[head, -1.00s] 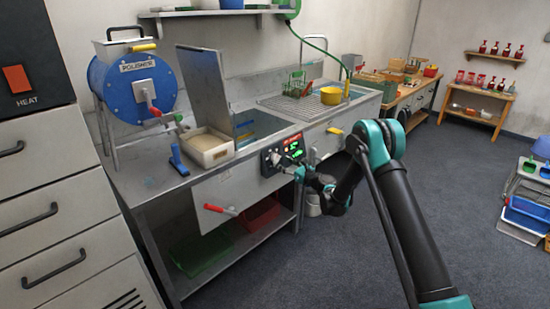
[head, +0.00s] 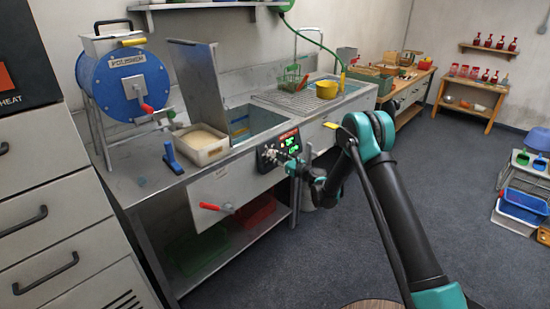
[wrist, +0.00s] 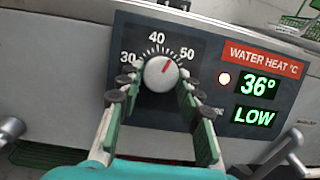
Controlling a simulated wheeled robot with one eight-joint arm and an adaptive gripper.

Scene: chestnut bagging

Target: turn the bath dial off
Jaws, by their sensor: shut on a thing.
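The bath dial (wrist: 161,74) is a round light knob with a red mark on the black WATER HEAT panel (wrist: 130,25). Its red mark points up and right, between 40 and 50. The display (wrist: 257,86) reads 36° with LOW below, and a small light (wrist: 223,78) glows beside it. My gripper (wrist: 155,88) is shut on the dial, with a finger at its left and right sides. In the head view the panel (head: 291,137) is on the sink bench front, and my gripper (head: 278,158) reaches it from the right, partly hiding the dial.
The steel bench has an open bath (head: 238,120) with a raised lid (head: 198,75), and a white tray (head: 202,150). A red-handled lever (head: 209,206) sticks out of the front, left of the panel. A blue polisher (head: 123,88) stands at left.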

